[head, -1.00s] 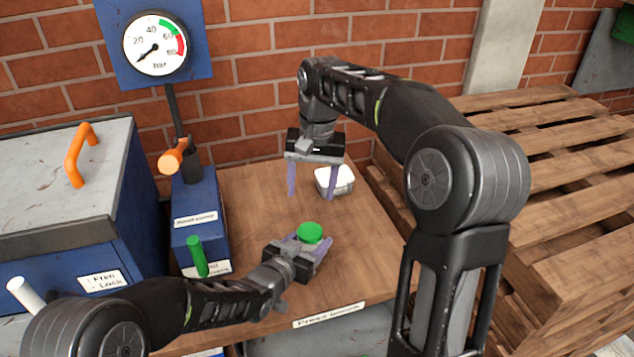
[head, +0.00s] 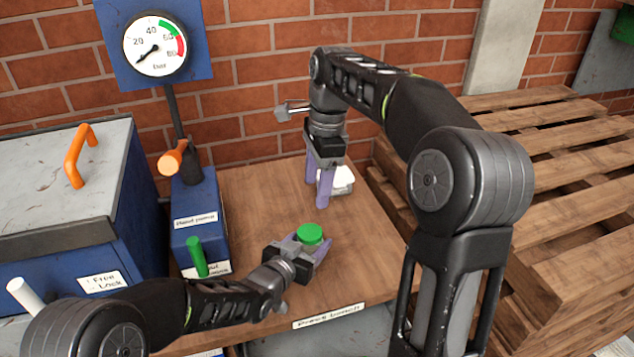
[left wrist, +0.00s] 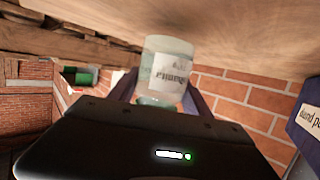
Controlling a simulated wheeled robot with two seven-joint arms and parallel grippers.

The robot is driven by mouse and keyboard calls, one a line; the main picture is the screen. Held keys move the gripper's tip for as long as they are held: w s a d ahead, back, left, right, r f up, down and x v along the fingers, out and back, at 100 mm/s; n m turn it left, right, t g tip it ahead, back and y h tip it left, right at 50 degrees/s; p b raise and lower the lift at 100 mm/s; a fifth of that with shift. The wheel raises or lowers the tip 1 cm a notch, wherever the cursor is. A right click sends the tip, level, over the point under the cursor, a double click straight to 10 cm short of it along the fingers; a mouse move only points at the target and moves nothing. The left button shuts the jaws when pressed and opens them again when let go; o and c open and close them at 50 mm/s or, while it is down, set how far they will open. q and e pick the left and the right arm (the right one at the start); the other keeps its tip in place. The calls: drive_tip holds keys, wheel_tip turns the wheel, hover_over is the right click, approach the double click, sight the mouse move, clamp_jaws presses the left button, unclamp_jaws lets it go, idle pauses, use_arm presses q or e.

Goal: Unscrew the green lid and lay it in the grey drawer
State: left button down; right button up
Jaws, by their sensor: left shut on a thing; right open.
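The green lid (head: 310,234) sits on top of a jar on the wooden bench. My left gripper (head: 312,248) is shut on the jar, its fingers on either side just below the lid. In the left wrist view the pale, see-through jar (left wrist: 168,62) with a white label shows upside down between the fingers. My right gripper (head: 318,185) is open and empty, pointing down above the bench, behind the lid and apart from it. A grey surface (head: 345,340) shows under the bench's front edge; I cannot tell whether it is the grey drawer.
A small white container (head: 344,180) stands behind my right gripper, partly hidden. A blue hand pump (head: 200,215) with a green handle stands at the left, beside a blue cabinet (head: 135,225). Wooden pallets (head: 560,200) are stacked at the right. The bench right of the lid is clear.

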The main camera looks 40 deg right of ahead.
sight(310, 231)
drive_tip(key=shift+f, duration=0.1)
drive_tip(key=f, duration=0.4)
drive_tip(key=a+f, duration=0.1)
drive_tip(key=f, duration=0.6)
drive_tip(key=shift+w+a+f, duration=0.2)
drive_tip(key=shift+w+f, duration=0.05)
drive_tip(key=shift+f, duration=0.15)
clamp_jaws()
idle(0.8)
